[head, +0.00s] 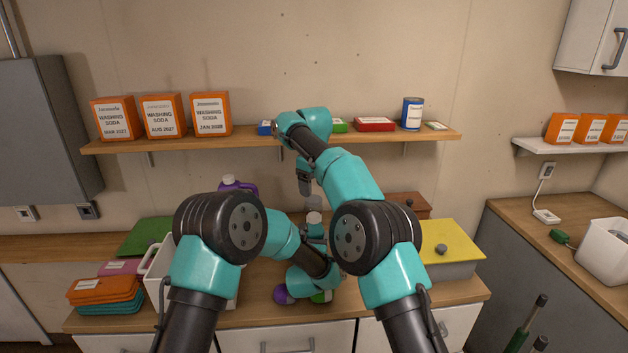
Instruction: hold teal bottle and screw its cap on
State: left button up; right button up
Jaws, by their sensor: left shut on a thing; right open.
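The teal bottle (315,231) stands upright near the middle of the counter, with a pale top (314,217). I cannot tell whether that top is the cap or the bare neck. My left gripper (318,244) is low and shut on the bottle; its fingers are mostly hidden by my own arm. My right gripper (305,186) is open, points down, and hangs above and slightly left of the bottle, apart from it. No separate cap can be made out for certain.
A shelf (270,138) with orange washing soda boxes (163,116) and a blue can (412,113) runs behind my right arm. A purple bottle (237,185) stands left. A yellow-lidded box (450,245) is right. Purple (283,294) and green (322,297) items lie near the front.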

jog(key=shift+r, duration=0.9)
pick_arm(q)
jog(key=o, duration=1.8)
jog(key=shift+s, duration=0.15)
jog(key=s+a, duration=0.2)
jog(key=s, duration=1.5)
jog(key=shift+a, duration=0.2)
